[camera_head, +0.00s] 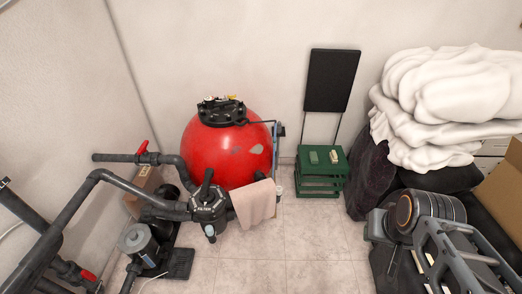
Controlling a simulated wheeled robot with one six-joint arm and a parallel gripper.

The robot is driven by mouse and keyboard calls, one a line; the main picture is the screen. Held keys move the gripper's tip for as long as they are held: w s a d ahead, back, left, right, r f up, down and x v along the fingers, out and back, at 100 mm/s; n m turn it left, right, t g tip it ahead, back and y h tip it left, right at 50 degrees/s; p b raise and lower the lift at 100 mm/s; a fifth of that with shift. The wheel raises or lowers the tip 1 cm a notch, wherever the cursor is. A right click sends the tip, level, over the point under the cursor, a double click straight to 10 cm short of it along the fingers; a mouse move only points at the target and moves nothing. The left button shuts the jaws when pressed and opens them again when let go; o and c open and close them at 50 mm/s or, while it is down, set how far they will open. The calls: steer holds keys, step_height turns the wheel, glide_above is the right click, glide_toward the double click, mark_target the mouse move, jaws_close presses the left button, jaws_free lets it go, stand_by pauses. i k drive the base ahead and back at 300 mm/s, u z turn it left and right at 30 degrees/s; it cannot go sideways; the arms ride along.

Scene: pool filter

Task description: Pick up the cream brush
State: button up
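A small cream block (334,156), which looks like the cream brush, lies on top of the green crate-like stool (321,181) at the middle right. A green item (314,157) lies just left of it, apart from it. My gripper (379,226) is at the lower right, to the right of the stool and nearer to me, well apart from the brush. My arm hides part of it, and its fingers are too unclear to tell open from shut. Nothing visible is held.
A red filter tank (228,152) with a draped cloth (253,203) stands left of the stool. A black panel (332,80) rises behind the stool. A dark bag (368,176) and white folded covers (440,105) crowd its right. Tiled floor (300,245) in front is clear.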

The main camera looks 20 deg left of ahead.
mark_target(334, 157)
steer(key=u, duration=0.15)
steer(key=i, duration=2.75)
